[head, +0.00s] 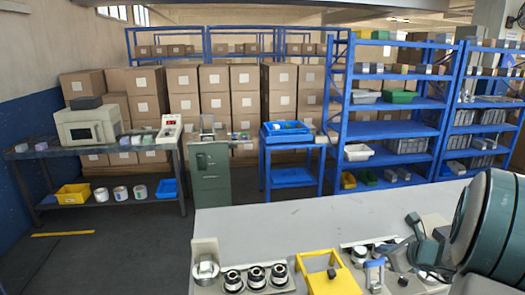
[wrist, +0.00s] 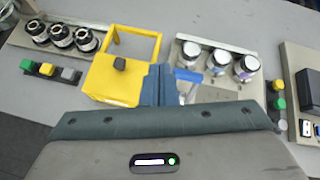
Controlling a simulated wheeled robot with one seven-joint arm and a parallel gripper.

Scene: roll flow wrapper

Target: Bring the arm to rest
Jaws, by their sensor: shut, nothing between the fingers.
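My gripper (wrist: 157,72) shows at the bottom middle of the wrist view, its dark teal fingers together and empty. In that view the fingertips appear beside the right edge of a yellow box (wrist: 115,82) with an open yellow frame. I cannot tell how high they are above the bench. In the head view my arm (head: 490,225) reaches in at the right, over the right part of the grey bench (head: 290,220). The yellow box also shows in the head view (head: 330,284), left of the arm.
Several dark rollers (wrist: 60,37) stand in a holder left of the yellow box. White jars (wrist: 220,60) and a blue-handled item (wrist: 188,76) are to its right. Coloured buttons (wrist: 45,70) sit nearby. The bench's back strip is clear. Blue shelves (head: 395,130) stand behind.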

